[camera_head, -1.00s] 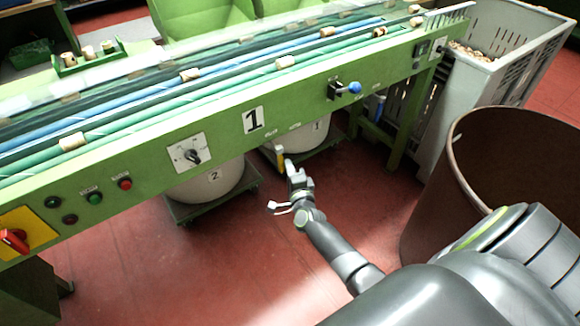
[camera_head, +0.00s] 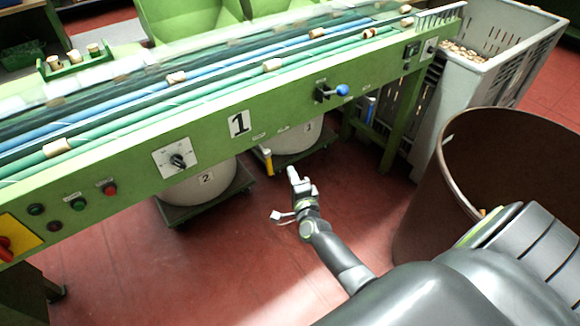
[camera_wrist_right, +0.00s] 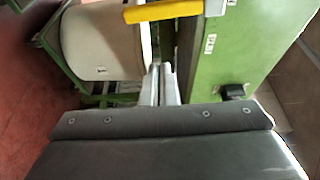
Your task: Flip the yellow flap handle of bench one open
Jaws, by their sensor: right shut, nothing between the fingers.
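Bench one is the long green bench (camera_head: 300,110) with a "1" plate (camera_head: 239,124) on its front. The yellow flap handle (camera_head: 268,162) hangs down at the bench's lower front edge, below and right of that plate. In the right wrist view the yellow handle (camera_wrist_right: 178,11) crosses the top of the picture, beyond the fingertips. My right gripper (camera_head: 292,174) is shut and empty, a little right of and below the handle, with a visible gap. Its fingers show close together in the right wrist view (camera_wrist_right: 158,72). My left gripper is not in view.
White bins (camera_head: 205,184) on green dollies stand under the bench. A lever with a blue knob (camera_head: 342,90) sticks out of the bench front. A brown drum (camera_head: 425,200) and a grey crate (camera_head: 450,85) stand at the right. The red floor (camera_head: 170,270) in front is clear.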

